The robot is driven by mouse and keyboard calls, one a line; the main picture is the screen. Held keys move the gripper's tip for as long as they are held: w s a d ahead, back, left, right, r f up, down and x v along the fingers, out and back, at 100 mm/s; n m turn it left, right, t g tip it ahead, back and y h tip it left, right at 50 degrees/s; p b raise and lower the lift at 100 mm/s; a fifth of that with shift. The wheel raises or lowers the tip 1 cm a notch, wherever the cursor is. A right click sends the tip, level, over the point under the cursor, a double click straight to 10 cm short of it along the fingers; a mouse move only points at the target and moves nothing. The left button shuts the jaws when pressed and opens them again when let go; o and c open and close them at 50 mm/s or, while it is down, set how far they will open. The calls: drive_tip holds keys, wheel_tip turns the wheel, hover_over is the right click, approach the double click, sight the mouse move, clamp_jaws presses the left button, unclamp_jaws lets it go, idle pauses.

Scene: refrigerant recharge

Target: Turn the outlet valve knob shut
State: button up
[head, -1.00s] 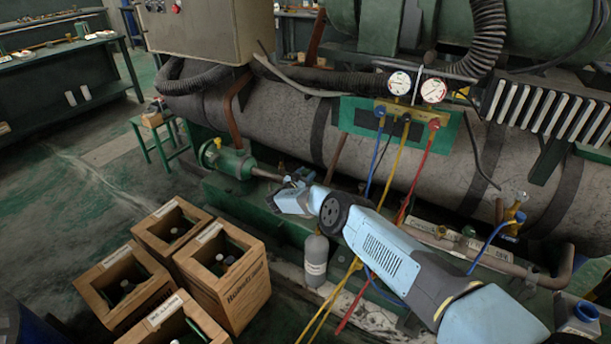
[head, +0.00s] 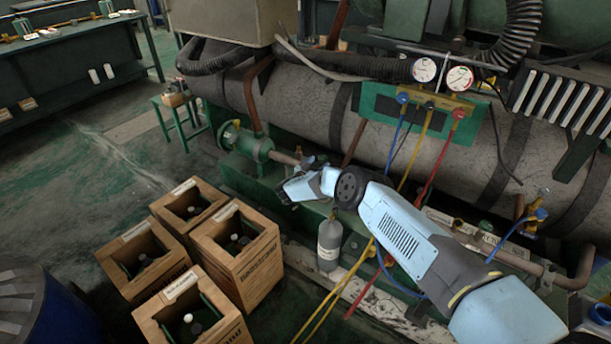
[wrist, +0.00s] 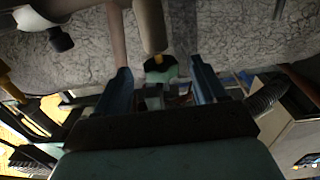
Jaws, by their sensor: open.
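In the wrist view a small dark knob (wrist: 160,67) with a pale green face sits at the end of a pale pipe, in front of the grey, mottled tank. My gripper (wrist: 160,73) is open, with one blue finger on each side of the knob and a gap to each. I cannot tell how far the fingertips reach past it. In the head view my gripper (head: 309,166) is by the pipe right of a green cylinder (head: 247,147); my wrist hides most of the knob there.
The large grey tank (head: 290,115) runs behind the arm. A gauge manifold (head: 440,98) with blue, yellow and red hoses hangs at right. A grey bottle (head: 330,243) stands below my arm. Several wooden crates (head: 265,270) stand on the floor at left. A black corrugated hose (wrist: 268,95) is right of the fingers.

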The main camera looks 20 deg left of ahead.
drive_tip(key=v, duration=0.9)
drive_tip(key=shift+s, duration=0.25)
drive_tip(key=n+g+y, duration=0.3)
drive_tip(key=n+y, duration=0.7)
drive_tip(key=y, duration=0.5)
approach(324, 160)
drive_tip(key=x, duration=1.2)
drive_tip(key=shift+w+f, duration=0.15)
drive_tip(key=c, duration=1)
